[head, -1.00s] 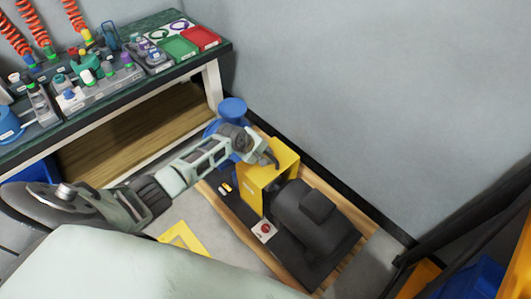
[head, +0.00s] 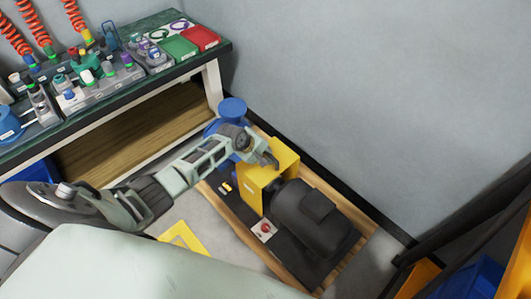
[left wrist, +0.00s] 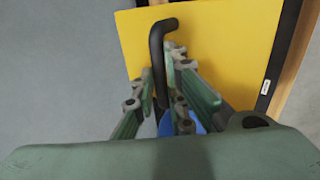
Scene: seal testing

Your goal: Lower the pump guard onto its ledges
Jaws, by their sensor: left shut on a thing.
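The yellow pump guard (head: 255,188) stands over the pump end of the unit on the floor, left of the dark motor (head: 308,215). I cannot tell whether its lower edges touch the ledges, which are hidden. My left gripper (head: 268,158) is at the guard's top, shut on its black handle. In the left wrist view, the fingers of the gripper (left wrist: 158,82) lie on both sides of the black handle (left wrist: 157,45), above the yellow top plate (left wrist: 225,45). The right gripper is out of view.
A blue round part (head: 232,108) stands behind my left wrist. A red button box (head: 264,231) sits beside the motor. A yellow floor marking (head: 183,238) lies in front. The green-topped bench (head: 130,85) is at left, the wall (head: 370,90) close behind the unit.

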